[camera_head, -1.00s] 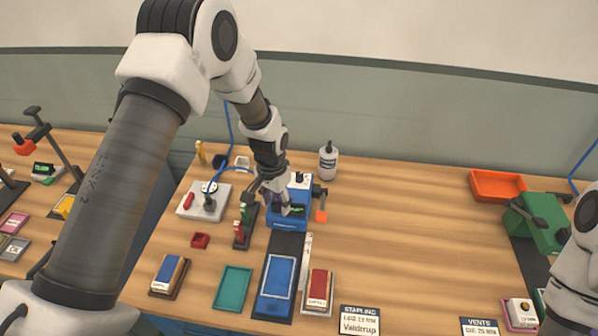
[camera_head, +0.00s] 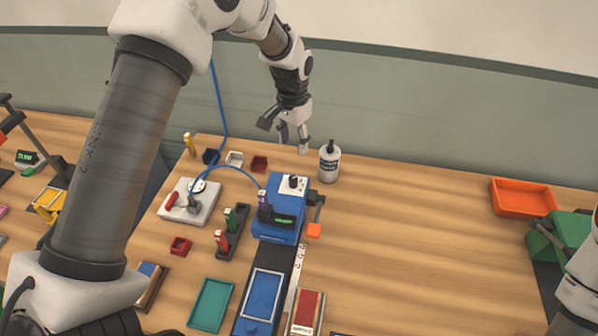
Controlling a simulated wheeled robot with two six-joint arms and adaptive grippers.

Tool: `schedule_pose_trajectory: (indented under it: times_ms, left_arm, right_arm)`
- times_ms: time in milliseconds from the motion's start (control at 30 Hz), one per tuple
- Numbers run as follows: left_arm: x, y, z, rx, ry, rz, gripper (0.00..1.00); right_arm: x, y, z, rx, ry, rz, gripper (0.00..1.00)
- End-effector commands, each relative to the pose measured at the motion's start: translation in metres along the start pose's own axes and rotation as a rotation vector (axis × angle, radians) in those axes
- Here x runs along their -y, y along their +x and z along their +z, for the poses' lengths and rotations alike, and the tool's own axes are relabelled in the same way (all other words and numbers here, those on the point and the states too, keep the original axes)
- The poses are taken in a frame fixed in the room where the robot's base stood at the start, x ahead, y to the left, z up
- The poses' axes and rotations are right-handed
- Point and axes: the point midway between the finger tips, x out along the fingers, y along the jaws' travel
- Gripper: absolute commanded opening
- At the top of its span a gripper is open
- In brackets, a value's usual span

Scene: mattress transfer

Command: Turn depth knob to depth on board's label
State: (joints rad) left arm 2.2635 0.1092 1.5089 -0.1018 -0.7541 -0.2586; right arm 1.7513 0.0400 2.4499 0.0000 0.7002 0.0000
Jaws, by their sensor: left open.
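A blue machine (camera_head: 275,222) stands on the wooden bench with a black knob (camera_head: 293,181) on its pale top plate and a small green-lit display (camera_head: 284,220) on its front. An orange-ended lever (camera_head: 314,228) is on its right side. My left gripper (camera_head: 294,148) is open and empty, above the back of the bench, beyond the machine and left of the white bottle. My right arm (camera_head: 580,285) shows at the right edge; its gripper is out of view. No board label can be read here.
A white bottle (camera_head: 329,162) stands behind the machine. A rack with red and green-topped tools (camera_head: 232,228) and a grey gauge plate (camera_head: 188,203) are to the left. A blue tray (camera_head: 262,297), teal tray (camera_head: 211,304) and orange bin (camera_head: 523,197) lie around.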

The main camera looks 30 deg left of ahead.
Motion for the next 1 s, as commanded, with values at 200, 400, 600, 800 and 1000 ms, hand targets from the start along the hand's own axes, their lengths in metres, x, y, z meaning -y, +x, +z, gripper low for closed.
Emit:
schedule_pose_trajectory:
  times_ms: [200,400,600,800,1000]
  left_arm:
    - [0.000,0.028,0.000,0.000,0.000,0.000,0.52]
    - [0.000,0.052,0.000,0.000,0.000,0.000,0.52]
    - [0.000,0.063,0.000,0.000,-0.001,0.000,0.52]
    - [0.000,0.099,0.001,0.001,-0.001,0.000,0.52]
    - [0.000,0.130,0.001,0.000,-0.001,0.000,0.52]
  right_arm:
    - [0.000,0.028,0.001,0.002,0.000,0.000,0.43]
    - [0.000,0.051,0.001,0.002,0.000,0.000,0.43]
    - [-0.001,0.062,0.001,0.001,0.000,0.000,0.43]
    - [-0.001,0.094,0.001,0.001,0.000,0.000,0.43]
    - [-0.001,0.123,0.001,0.002,0.000,0.000,0.43]
